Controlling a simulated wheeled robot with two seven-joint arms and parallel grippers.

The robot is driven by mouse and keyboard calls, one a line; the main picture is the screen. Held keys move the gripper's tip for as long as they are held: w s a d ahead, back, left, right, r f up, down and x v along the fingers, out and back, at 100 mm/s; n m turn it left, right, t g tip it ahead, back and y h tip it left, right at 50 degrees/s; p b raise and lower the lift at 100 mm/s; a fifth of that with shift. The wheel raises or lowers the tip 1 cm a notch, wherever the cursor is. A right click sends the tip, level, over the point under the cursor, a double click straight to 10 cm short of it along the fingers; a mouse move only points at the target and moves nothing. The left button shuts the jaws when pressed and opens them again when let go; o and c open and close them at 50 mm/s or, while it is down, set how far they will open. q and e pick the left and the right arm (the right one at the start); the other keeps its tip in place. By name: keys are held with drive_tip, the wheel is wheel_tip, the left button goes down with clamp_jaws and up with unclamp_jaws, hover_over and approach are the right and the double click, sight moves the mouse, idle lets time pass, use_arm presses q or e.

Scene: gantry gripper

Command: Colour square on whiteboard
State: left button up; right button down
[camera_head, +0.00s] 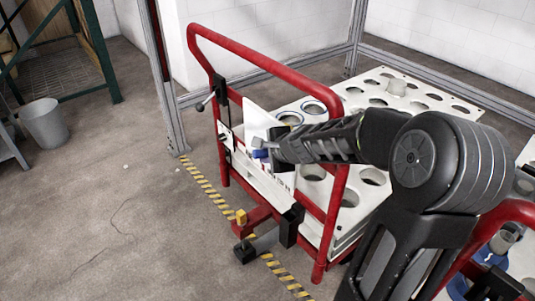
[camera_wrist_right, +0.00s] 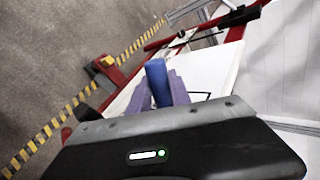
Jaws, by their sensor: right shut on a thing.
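My right gripper (camera_head: 268,148) is shut on a blue marker (camera_head: 260,154) at the end of the cart. In the right wrist view, the blue marker (camera_wrist_right: 156,82) stands between the two fingers of my right gripper (camera_wrist_right: 161,92). A whiteboard (camera_head: 256,121) is fixed at the cart's end. It also fills the middle of the wrist view (camera_wrist_right: 205,68). Part of a black outline (camera_wrist_right: 202,96) shows on it beside the fingers; the gripper body hides the rest. I cannot tell whether the marker tip touches the board. My left gripper is not in view.
A red-framed cart (camera_head: 262,62) carries a white top (camera_head: 440,97) with several round holes. A yellow-black floor stripe (camera_head: 207,188) runs past it. A grey bucket (camera_head: 45,124) stands at the left. The floor (camera_head: 110,210) left of the stripe is mostly clear.

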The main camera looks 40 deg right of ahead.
drive_tip(key=shift+w+d+p, duration=0.1)
drive_tip(key=shift+w+p, duration=0.2)
drive_tip(key=shift+w, duration=1)
drive_tip(key=shift+w+d+p, duration=0.1)
drive_tip(key=shift+w+p, duration=0.65)
drive_tip(key=shift+w, duration=1)
drive_tip(key=shift+r, duration=0.1)
drive_tip(key=shift+r+p, duration=0.7)
drive_tip(key=shift+p, duration=0.1)
